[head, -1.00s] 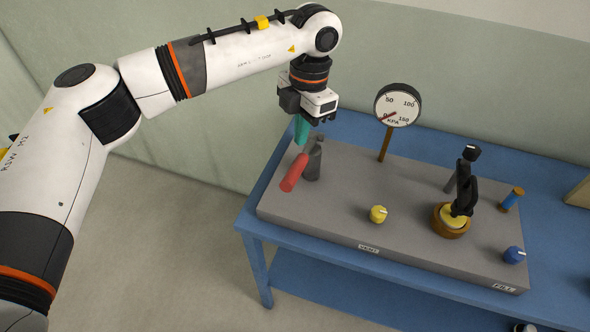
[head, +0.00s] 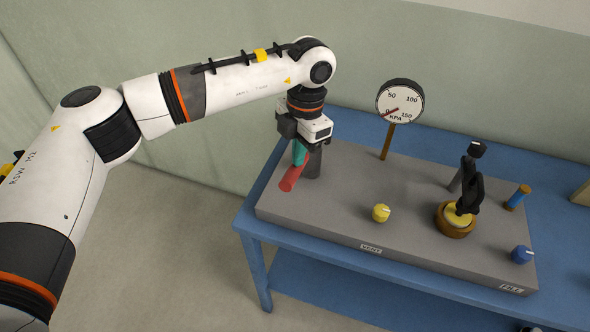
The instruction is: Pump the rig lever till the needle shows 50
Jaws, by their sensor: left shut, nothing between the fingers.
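The lever has a red handle (head: 291,179) at the left end of the grey rig (head: 340,205), beside a dark grey post (head: 315,163). My left gripper (head: 299,155) points down over the handle's upper end. Its teal fingers are shut with nothing between them and cover part of the handle. I cannot tell whether they touch it. The round white gauge (head: 401,100), marked in kPa, stands on a brown post behind the rig. Its red needle points at about 0. My right gripper is not in view.
A yellow knob (head: 381,213) sits by the VENT label and a blue knob (head: 521,254) by the FILL label. A black jointed fitting (head: 469,188) rises from a brown round base. A blue cylinder (head: 517,197) stands at right. The rig is on a blue table (head: 300,250).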

